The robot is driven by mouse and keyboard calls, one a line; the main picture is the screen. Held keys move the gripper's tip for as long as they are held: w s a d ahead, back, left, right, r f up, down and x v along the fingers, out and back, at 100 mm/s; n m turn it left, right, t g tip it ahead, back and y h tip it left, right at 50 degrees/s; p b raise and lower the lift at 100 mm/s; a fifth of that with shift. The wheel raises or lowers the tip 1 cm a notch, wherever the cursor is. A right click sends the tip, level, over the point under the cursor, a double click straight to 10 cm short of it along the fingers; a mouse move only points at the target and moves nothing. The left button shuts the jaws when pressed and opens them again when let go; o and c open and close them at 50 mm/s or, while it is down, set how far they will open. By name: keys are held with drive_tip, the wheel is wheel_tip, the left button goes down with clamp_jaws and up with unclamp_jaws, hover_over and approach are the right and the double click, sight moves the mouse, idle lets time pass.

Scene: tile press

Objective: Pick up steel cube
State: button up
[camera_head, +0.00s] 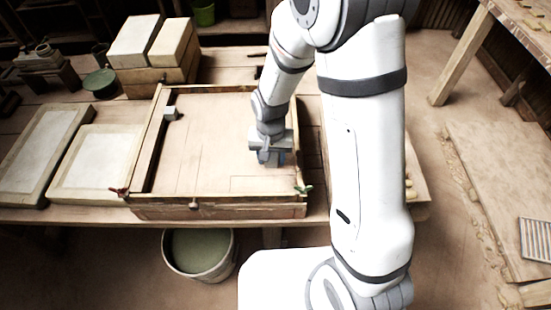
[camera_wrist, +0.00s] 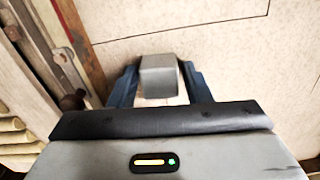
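A plain grey cube (camera_wrist: 158,76), which looks like the steel cube, sits between the two blue fingers of my gripper (camera_wrist: 159,82) in the wrist view. A narrow gap shows on each side of it, so the fingers look open around the cube and apart from it. In the head view my gripper (camera_head: 269,158) points down low over the right part of the framed wooden board (camera_head: 205,185). The cube there is mostly hidden by my gripper.
A small pale grey block (camera_head: 171,113) sits at the board's far left corner. Raised wooden rails edge the board. Framed pale tiles (camera_head: 97,160) lie to the left, stacked blocks (camera_head: 135,42) behind. A bucket (camera_head: 199,252) stands below the front edge. The board's middle is clear.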

clamp_jaws()
idle(0.3)
